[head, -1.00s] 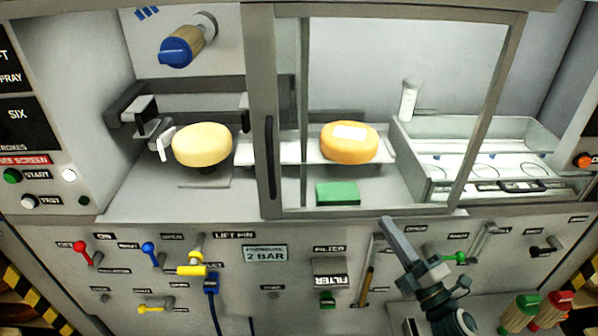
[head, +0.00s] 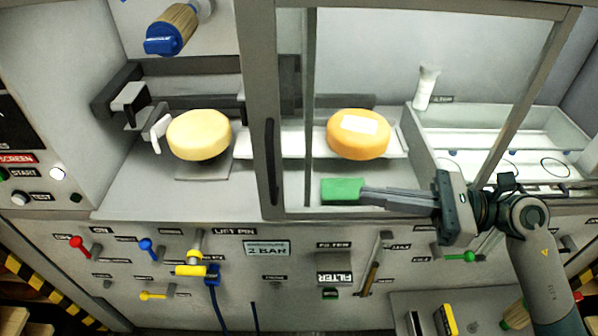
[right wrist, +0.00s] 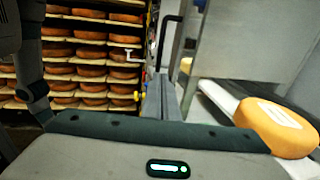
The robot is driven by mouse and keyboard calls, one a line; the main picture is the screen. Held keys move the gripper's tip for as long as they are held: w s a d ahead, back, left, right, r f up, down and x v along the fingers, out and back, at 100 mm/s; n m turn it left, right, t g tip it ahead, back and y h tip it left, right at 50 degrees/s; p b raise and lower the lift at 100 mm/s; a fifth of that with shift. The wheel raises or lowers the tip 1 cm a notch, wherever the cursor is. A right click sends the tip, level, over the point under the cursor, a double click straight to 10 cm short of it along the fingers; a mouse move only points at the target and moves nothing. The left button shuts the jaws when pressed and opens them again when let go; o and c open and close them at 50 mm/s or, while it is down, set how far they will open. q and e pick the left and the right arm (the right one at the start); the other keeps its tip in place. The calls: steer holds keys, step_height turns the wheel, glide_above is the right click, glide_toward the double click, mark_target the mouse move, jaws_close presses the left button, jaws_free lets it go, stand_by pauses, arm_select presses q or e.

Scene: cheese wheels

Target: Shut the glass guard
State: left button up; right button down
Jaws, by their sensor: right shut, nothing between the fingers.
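The glass guard (head: 258,110) is a grey-framed clear pane with a dark upright handle (head: 270,160) on its left post. It stands across the right part of the cabinet; the left part, with the pale cheese wheel (head: 199,135), is uncovered. My right gripper (head: 364,195) is shut and empty, pointing left in front of the pane, to the right of the handle and apart from it. In the right wrist view the shut fingers (right wrist: 160,97) point towards the dark handle (right wrist: 163,40). My left gripper is not in view.
An orange cheese wheel (head: 358,134) and a green block (head: 341,190) show through the pane. A clear-walled tray (head: 430,165) stands at the right. Levers such as the red one (head: 77,242) stick out of the panel below. Cheese shelves (right wrist: 90,70) show in the wrist view.

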steer(key=shift+s, duration=0.15)
steer(key=p, duration=0.8)
glide_above(297, 187)
steer(key=s, duration=0.5)
